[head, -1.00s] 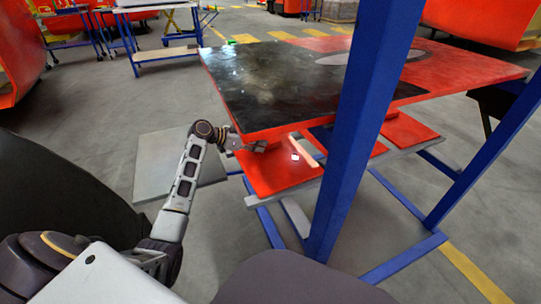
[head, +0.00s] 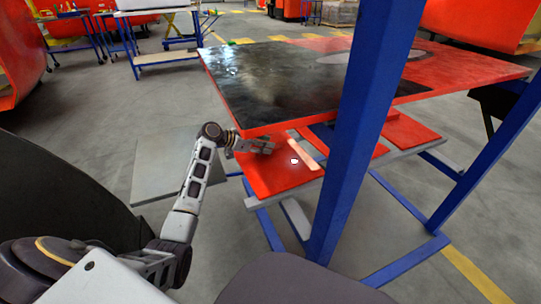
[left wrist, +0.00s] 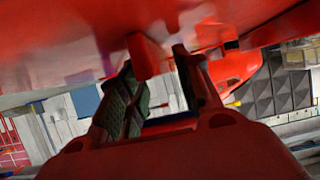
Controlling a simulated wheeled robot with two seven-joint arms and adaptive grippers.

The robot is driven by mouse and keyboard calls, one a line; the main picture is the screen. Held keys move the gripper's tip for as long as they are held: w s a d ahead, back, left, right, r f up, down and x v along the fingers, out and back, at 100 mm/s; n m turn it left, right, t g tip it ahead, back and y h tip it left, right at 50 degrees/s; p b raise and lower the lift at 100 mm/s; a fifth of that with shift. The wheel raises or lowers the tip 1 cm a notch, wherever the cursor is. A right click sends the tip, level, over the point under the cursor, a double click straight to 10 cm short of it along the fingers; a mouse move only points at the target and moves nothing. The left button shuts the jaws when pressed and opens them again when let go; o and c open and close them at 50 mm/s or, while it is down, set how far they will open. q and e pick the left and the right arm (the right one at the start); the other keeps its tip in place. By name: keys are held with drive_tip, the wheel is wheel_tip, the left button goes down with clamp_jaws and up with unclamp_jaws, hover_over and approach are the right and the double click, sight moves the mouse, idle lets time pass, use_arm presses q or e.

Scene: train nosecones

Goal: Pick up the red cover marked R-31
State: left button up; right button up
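Several red panels lie on the lower shelf of a blue-framed stand in the head view. The nearest red panel (head: 282,172) has a small white label and a pale strip. I cannot read any marking, so R-31 is not confirmed. My left gripper (head: 265,146) is just over this panel's far left part, beneath the upper table. In the left wrist view, the left gripper's two fingers (left wrist: 158,72) are apart, with a red tab (left wrist: 146,56) between their tips. Contact cannot be judged. My right gripper is not in view.
The upper tabletop (head: 290,85), with a black and red sheet, overhangs the shelf close above my left gripper. A blue post (head: 360,130) stands right of the panel. A grey plate (head: 165,170) is at left. Grey floor is open nearer.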

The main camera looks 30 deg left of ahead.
use_arm(q)
clamp_jaws()
drive_tip(key=shift+r, duration=0.25)
drive_tip(key=shift+r+p, duration=0.45)
drive_tip(key=shift+r, duration=0.45)
wheel_tip(320, 180, up, 5)
drive_tip(key=shift+r+p, duration=0.15)
drive_tip(key=shift+p, duration=0.9)
drive_tip(key=shift+r+p, duration=0.3)
drive_tip(key=shift+r, duration=1.05)
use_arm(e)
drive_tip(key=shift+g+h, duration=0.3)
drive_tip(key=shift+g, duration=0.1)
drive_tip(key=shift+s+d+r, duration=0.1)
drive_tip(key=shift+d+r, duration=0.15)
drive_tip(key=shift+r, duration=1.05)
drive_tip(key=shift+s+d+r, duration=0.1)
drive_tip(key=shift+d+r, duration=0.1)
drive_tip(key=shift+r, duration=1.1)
